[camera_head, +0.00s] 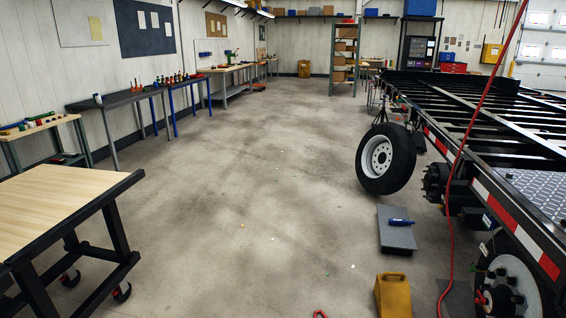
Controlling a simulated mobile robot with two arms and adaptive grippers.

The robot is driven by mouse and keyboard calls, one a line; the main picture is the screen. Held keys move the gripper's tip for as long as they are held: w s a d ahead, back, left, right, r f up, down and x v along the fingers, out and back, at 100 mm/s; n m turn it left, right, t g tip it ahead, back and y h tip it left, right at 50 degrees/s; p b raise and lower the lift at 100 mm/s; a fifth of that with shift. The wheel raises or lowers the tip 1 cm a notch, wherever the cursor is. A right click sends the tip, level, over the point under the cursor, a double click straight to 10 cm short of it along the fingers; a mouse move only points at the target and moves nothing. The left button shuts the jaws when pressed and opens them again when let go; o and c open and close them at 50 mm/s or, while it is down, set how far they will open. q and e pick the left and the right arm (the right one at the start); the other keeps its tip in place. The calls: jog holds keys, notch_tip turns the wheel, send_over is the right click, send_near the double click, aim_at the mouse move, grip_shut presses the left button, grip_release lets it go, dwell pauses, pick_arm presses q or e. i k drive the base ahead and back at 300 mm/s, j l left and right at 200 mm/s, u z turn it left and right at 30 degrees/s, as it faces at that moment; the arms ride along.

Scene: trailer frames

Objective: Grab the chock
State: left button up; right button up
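A yellow wedge-like block (393,297), which looks like the chock, stands on the floor at the bottom, right of centre. The lower frame edge cuts it off. It is left of the trailer's near wheel (510,285) and apart from it. Neither of my grippers is in view.
The trailer frame (480,175) fills the right side, with a loose wheel (386,158) beside it. A grey slab (396,236) bearing a blue tool (401,222) lies behind the chock. A red hose (463,150) hangs down. A wheeled table (55,205) stands left. The middle floor is mostly clear.

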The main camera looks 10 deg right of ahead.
aim_at(391, 291)
jog(key=i+z, duration=0.2)
jog(key=i, duration=0.25)
jog(key=i+j+z, duration=0.15)
jog(key=i, duration=0.3)
jog(key=i+j+z, duration=0.2)
jog(key=i, duration=0.3)
jog(key=i+j+z, duration=0.2)
jog(key=i, duration=0.25)
